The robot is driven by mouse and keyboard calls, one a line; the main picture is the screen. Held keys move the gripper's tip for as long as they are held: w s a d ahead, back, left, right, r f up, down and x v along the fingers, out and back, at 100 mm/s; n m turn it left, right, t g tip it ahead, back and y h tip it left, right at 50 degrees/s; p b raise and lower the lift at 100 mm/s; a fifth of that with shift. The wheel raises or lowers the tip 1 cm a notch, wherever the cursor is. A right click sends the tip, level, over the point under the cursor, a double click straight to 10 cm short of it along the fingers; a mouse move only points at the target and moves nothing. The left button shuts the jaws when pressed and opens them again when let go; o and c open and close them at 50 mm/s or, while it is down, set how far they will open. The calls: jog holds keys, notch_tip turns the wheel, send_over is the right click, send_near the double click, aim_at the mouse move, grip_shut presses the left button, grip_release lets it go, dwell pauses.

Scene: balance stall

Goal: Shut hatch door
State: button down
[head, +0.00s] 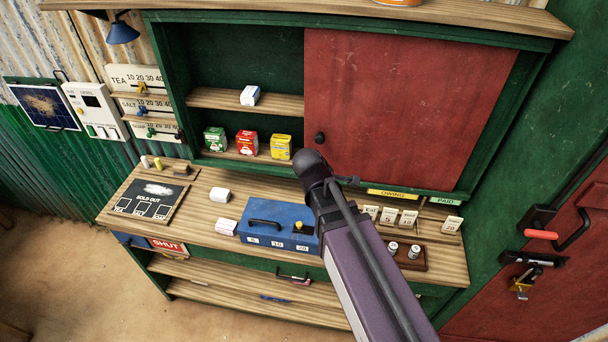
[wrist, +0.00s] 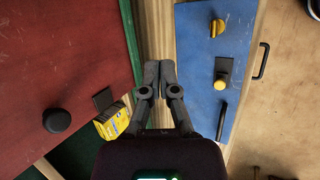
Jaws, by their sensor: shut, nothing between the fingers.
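The hatch door is a red sliding panel (head: 410,105) in a green frame, covering the right part of the opening. The left part is open and shows shelves. Its round black knob (head: 320,138) sits low near the door's left edge. The door (wrist: 60,45) and knob (wrist: 57,121) also show at the left of the wrist view. My gripper (wrist: 158,72) is shut and empty, with its fingertips over the wooden counter strip, to the right of the knob and apart from it. In the head view my arm mostly hides the gripper.
A blue cash box (head: 278,225) stands on the counter (head: 200,228) close to my arm. Small green, red and yellow boxes (head: 281,147) line the lower shelf in the opening. Price cards (head: 390,216) and a small brown tray (head: 425,256) lie right of my arm.

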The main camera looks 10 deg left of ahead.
jog(key=s+d+f+m+g+y+b, duration=0.2)
jog(key=s+d+f+m+b, duration=0.2)
jog(key=d+f+m, duration=0.2)
jog(key=s+d+f+m+g+y+b, duration=0.2)
jog(key=d+f+m, duration=0.4)
jog(key=d+m, duration=0.3)
jog(key=s+d+g+b, duration=0.1)
jog(key=s+b, duration=0.1)
jog(key=shift+s+m, duration=0.3)
jog(key=shift+d, duration=0.1)
